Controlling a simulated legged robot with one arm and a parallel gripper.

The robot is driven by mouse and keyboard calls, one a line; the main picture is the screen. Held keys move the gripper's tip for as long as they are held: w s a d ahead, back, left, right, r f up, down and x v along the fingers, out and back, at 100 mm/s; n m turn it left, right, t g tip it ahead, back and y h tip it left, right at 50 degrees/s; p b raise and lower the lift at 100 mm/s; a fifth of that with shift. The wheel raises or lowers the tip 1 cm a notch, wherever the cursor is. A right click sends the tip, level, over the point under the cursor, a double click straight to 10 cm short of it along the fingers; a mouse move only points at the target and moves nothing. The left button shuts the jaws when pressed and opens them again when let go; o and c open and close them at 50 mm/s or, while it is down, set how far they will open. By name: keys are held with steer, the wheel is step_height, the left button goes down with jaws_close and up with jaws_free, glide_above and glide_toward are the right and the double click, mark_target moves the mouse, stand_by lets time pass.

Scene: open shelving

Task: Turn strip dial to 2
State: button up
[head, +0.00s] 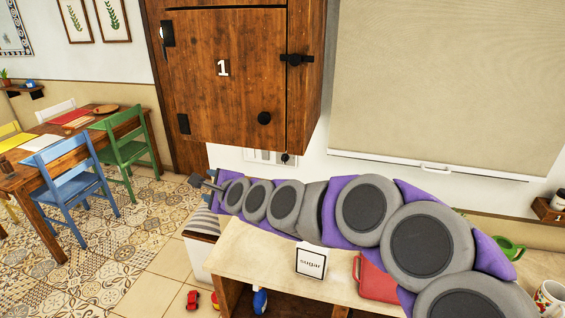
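A white wall panel (258,156) with a dark round knob (285,158) shows just below the wooden cabinet. It may be the strip dial. My arm covers its lower part, and I cannot read any numbers or a setting on it. My gripper (200,183) is at the far left end of my purple and grey arm, left of and lower in the picture than the panel. It looks apart from the panel. It is small and seen from behind, so I cannot tell whether its fingers are open or shut.
The wooden cabinet (239,80), marked 1, hangs above the panel. Below my arm, the counter (245,245) holds a sugar box (310,261) and a red item (377,281). A blue chair (68,180) and a green chair (124,146) stand at the left, with open tiled floor (120,245) before them.

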steer(key=w+m+t+h, duration=0.1)
steer(key=w+m+t, duration=0.1)
steer(key=w+m, duration=0.25)
steer(key=m+t+h, duration=0.4)
steer(key=m+h, duration=0.9)
steer(key=m, duration=0.5)
glide_toward(283, 159)
steer(key=shift+g, duration=0.3)
steer(key=x, duration=0.3)
steer(key=b+x, duration=0.1)
steer(key=shift+w+d+r, duration=0.25)
steer(key=shift+w, duration=0.1)
steer(key=shift+w+d, duration=0.15)
steer(key=shift+w, duration=0.55)
steer(key=shift+w+d, duration=0.3)
steer(key=shift+w, duration=0.35)
steer(key=shift+w+d+p, duration=0.1)
steer(key=shift+w+p, duration=0.3)
steer(key=shift+w, duration=0.35)
